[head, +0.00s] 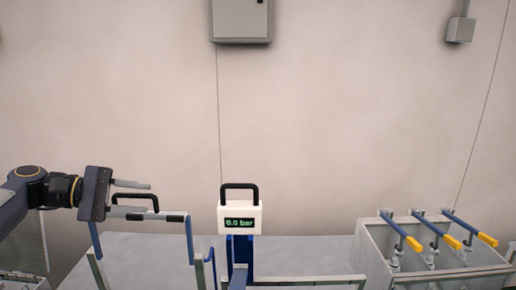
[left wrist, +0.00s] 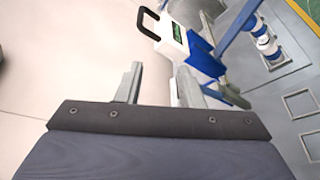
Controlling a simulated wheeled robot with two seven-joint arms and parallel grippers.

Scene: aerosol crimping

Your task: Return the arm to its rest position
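My left gripper (head: 147,199) reaches in from the left in the head view, at about the height of the gauge box. Its two fingers are spread apart and point right. In the left wrist view the left gripper (left wrist: 160,70) also shows both fingers apart, with nothing held between them. The white gauge box (head: 239,219), with a black handle, reads "0.0 bar" and stands on a blue post, to the right of the gripper. It also shows beyond the fingers in the left wrist view (left wrist: 172,38). My right gripper is not in view.
A grey bin (head: 372,262) with several blue levers with yellow ends (head: 414,243) stands at the right. A grey worktop (head: 310,250) runs along the wall. Frame bars sit close beneath the left gripper. A grey wall cabinet (head: 240,22) hangs above; the wall between is clear.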

